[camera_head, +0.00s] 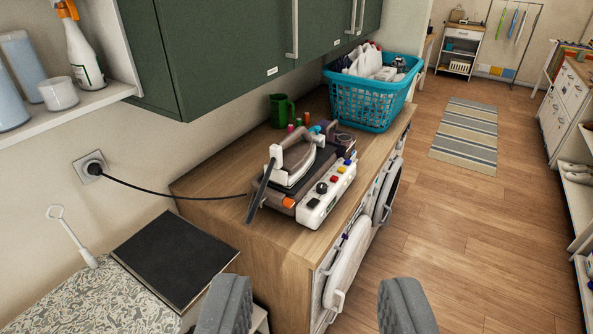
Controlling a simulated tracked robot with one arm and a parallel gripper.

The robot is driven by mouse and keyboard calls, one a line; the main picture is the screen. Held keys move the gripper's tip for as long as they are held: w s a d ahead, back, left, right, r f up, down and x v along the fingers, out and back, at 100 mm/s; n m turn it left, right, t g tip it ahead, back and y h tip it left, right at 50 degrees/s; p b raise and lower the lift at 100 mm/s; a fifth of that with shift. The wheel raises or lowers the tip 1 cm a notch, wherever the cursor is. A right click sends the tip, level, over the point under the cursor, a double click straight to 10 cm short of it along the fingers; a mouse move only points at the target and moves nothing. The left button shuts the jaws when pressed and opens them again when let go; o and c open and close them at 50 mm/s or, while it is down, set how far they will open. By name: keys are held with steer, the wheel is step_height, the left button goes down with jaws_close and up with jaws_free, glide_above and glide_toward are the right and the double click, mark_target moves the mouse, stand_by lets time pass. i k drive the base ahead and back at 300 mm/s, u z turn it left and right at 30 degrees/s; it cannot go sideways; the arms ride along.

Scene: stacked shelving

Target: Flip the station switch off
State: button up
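The ironing station (326,199) sits on the wooden counter, with a white front panel facing right. The panel carries a black knob (321,188), coloured buttons in red, yellow and blue, and small dark parts near its lower end. An orange part (289,202) shows at the station's near end. I cannot tell which part is the switch or its position. A white and grey iron (293,163) rests on top of the station. My gripper (314,308) is open and empty, its two grey fingers at the bottom edge, nearer to me than the station and apart from it.
A black cord runs from the wall socket (90,166) to the station. A teal laundry basket (370,103) and green mug (281,110) stand behind it on the counter (213,181). Green cabinets (220,50) hang above.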

mark_target(313, 203)
steer(key=u, duration=0.05)
steer(key=i, duration=1)
steer(key=z, duration=0.05)
